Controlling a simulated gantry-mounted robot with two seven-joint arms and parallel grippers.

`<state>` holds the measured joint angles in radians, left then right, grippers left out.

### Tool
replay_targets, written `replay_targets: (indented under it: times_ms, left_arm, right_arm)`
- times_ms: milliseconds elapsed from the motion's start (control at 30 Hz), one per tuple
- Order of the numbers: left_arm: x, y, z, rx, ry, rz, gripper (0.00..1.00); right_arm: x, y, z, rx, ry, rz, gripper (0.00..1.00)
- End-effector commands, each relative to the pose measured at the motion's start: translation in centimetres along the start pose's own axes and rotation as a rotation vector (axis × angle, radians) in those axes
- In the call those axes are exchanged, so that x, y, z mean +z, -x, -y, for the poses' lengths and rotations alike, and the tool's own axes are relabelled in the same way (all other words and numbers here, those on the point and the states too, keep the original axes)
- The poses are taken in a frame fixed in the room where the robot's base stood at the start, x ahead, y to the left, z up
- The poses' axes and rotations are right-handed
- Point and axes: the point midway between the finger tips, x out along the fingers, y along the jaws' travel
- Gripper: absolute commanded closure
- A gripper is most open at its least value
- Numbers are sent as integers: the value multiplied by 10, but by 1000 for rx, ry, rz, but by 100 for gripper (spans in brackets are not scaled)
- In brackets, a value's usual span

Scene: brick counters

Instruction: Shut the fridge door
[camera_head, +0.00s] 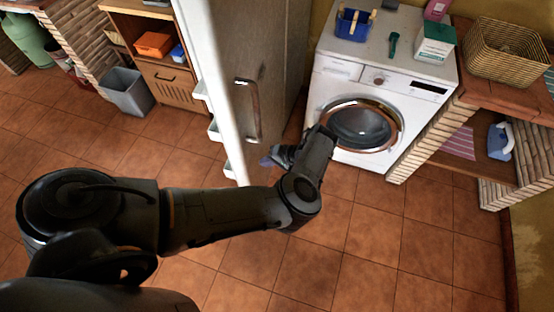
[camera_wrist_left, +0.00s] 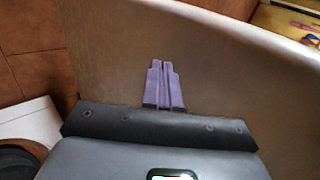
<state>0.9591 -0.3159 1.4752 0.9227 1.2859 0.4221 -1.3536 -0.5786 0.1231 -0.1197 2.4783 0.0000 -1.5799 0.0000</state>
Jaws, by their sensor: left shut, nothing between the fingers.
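The fridge door (camera_head: 224,60) stands open in the head view. Its pale inner edge with white shelves faces left and its grey-brown outer face with a vertical handle (camera_head: 252,110) faces right. My left gripper (camera_head: 268,161) is near the lower part of the outer face, on the handle's side. In the left wrist view the purple fingers (camera_wrist_left: 164,84) are closed together and empty, in front of the door's outer face (camera_wrist_left: 225,75). I cannot tell if the fingertips touch it. My right gripper is not in view.
A white washing machine (camera_head: 333,88) stands right of the door, close to my left forearm. A grey bin (camera_head: 128,92) and a wooden cabinet (camera_head: 172,86) stand to the left. Brick counters flank both sides. The tiled floor (camera_head: 370,245) in front is clear.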

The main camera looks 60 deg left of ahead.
Motion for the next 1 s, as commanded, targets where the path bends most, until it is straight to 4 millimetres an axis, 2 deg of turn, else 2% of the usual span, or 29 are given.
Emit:
replay_targets:
  times_ms: [33,200,767,1000]
  left_arm:
    - [0,-2,7,-1,2,0,100]
    - [0,-14,16,0,0,0,100]
    - [0,-18,20,1,-1,-2,100]
    - [-1,-30,34,-3,-13,-14,100]
  right_arm:
    - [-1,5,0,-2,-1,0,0]
    - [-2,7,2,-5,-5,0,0]
    - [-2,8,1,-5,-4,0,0]
    - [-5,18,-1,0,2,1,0]
